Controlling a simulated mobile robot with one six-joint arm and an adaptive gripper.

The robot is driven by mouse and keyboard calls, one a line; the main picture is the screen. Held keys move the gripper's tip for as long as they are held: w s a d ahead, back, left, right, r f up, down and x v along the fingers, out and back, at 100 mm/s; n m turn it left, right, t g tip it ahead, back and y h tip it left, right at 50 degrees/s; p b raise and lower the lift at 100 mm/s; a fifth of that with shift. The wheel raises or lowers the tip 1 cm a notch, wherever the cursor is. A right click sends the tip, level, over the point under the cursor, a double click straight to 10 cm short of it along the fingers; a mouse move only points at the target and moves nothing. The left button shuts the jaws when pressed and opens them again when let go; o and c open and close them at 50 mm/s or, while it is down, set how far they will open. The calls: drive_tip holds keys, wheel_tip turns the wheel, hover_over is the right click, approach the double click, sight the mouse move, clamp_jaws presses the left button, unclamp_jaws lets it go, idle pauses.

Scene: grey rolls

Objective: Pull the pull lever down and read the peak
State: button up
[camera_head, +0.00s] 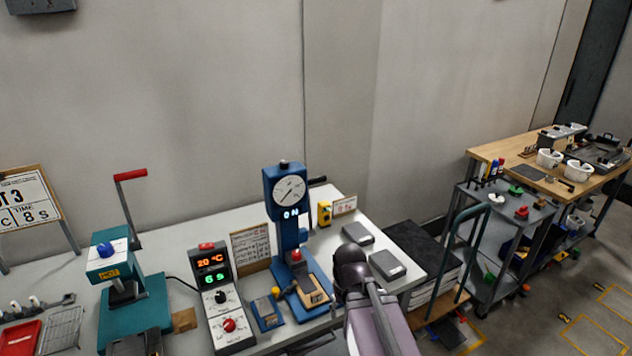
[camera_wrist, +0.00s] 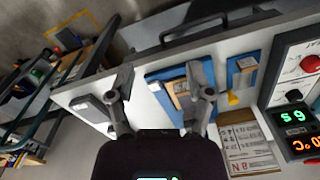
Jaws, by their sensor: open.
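The pull tester (camera_head: 283,235) is a blue stand with a round white dial (camera_head: 290,190) and a small lit display below it, on the bench. The dial's needle is too small to read. The pull lever (camera_head: 317,181) is a short black grip at the tester's upper right, roughly level and raised. In the wrist view my gripper (camera_wrist: 161,82) has its two fingers spread wide with nothing held. The tester's blue base (camera_wrist: 158,88) lies below and partly behind the fingers. In the head view my dark wrist is right of the tester, below the lever and apart from it; the fingers are hidden.
A controller with lit readouts (camera_head: 212,290) and a teal press with a red handle (camera_head: 130,175) stand left of the tester. Grey blocks (camera_head: 388,265) lie to its right. A yellow device (camera_head: 324,213) stands behind. A cart (camera_head: 500,215) is farther right.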

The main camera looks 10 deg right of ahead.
drive_tip(key=w+a+f+t+y+b, duration=0.25)
drive_tip(key=w+y, duration=0.25)
drive_tip(key=w, duration=0.4)
drive_tip(key=m+t+y+b, duration=0.8)
drive_tip(key=m+t+b, duration=0.1)
drive_tip(key=t, duration=0.4)
approach(317, 180)
drive_tip(key=s+d, duration=0.1)
drive_tip(key=d+f, duration=0.1)
drive_tip(key=shift+s+d+f+g, duration=0.15)
drive_tip(key=shift+s+d+g, duration=0.1)
drive_tip(key=shift+s+d, duration=0.15)
drive_tip(key=shift+w+a, duration=0.1)
drive_tip(key=p+x, duration=0.2)
drive_tip(key=x, duration=1.1)
drive_tip(key=shift+w+a+r+p, duration=0.2)
drive_tip(key=shift+w+p, duration=0.05)
drive_tip(key=shift+p, duration=0.05)
drive_tip(key=shift+c, duration=0.2)
clamp_jaws()
